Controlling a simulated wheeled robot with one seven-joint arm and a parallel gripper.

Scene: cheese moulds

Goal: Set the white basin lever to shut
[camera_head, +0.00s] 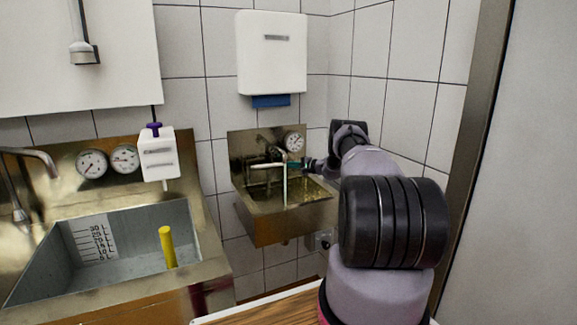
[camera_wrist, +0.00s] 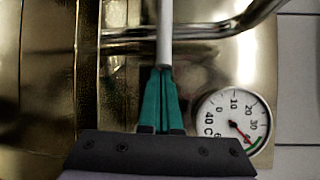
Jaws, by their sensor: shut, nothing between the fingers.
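A small brass-coloured wash basin (camera_head: 285,222) hangs on the tiled wall. A thin pale upright rod, which looks like the white lever (camera_head: 285,188), stands at its tap. In the wrist view the white lever (camera_wrist: 164,35) runs up from just beyond my fingertips. My gripper (camera_head: 297,163) reaches in from the right at the lever. Its teal fingers (camera_wrist: 160,72) are shut together with nothing between them. The tips line up with the lever's near end and look close to it; I cannot tell whether they touch.
A metal tap pipe (camera_wrist: 215,31) crosses behind the lever. A round gauge (camera_wrist: 233,121) is right of my fingers. A white dispenser (camera_head: 272,55) hangs above the basin. A larger sink (camera_head: 130,250) with a yellow cylinder (camera_head: 167,247) is at the left.

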